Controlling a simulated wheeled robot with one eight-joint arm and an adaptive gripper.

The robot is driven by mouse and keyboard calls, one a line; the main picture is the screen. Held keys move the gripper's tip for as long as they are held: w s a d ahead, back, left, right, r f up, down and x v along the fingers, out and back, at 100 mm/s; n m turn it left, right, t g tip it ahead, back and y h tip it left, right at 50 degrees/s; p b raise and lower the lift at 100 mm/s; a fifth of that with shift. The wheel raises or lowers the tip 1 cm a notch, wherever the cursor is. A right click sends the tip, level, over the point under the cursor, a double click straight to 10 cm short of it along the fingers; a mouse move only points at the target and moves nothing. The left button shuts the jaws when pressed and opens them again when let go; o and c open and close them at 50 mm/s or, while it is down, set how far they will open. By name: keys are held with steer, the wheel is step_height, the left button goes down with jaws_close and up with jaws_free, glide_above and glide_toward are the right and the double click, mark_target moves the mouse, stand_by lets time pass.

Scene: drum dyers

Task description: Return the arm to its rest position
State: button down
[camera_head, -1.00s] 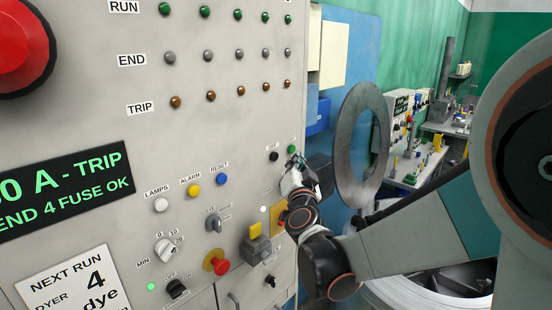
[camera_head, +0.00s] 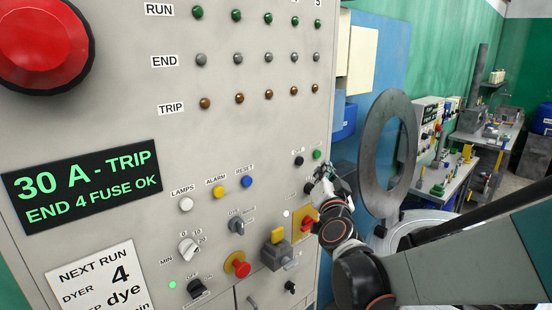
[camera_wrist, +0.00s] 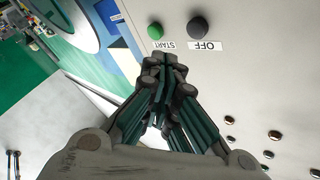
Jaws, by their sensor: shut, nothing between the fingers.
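My gripper (camera_head: 328,178) is in front of the right part of the grey control panel (camera_head: 130,125), just below the green and black push buttons. Its fingers are shut with nothing between them. In the wrist view my gripper (camera_wrist: 166,62) points toward the panel, with its closed tips just below the green START button (camera_wrist: 156,31) and the dark OFF button (camera_wrist: 197,28). I cannot tell whether the tips touch the panel. My arm reaches in from the right side of the head view.
The panel carries a large red button (camera_head: 42,40), a red mushroom button on yellow (camera_head: 238,264), a grey switch with a yellow tab (camera_head: 277,250) and several lamps. A grey ring-shaped door (camera_head: 390,150) stands right of the panel. Workbenches (camera_head: 450,180) stand further back.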

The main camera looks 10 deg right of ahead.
steer(key=s+a+f+n+g+y+b, duration=0.3)
steer(key=s+f+n+b, duration=0.15)
steer(key=s+f, duration=0.2)
steer(key=s+a+f+n+g+y+b, duration=0.2)
steer(key=s+a+f+n+b, duration=0.1)
steer(key=s+f+b, duration=0.4)
steer(key=s+d+f+g+h+b, duration=0.1)
steer(key=s+d+f+g+b, duration=0.2)
steer(key=s+f, duration=0.6)
steer(key=s+d+f+g+h+b, duration=0.1)
steer(key=s+d+f+g+b, duration=0.2)
steer(key=s+f, duration=0.6)
steer(key=shift+f+n+g+h+b, duration=0.3)
steer(key=shift+f+n+g+b, duration=0.1)
steer(key=shift+n+g, duration=0.1)
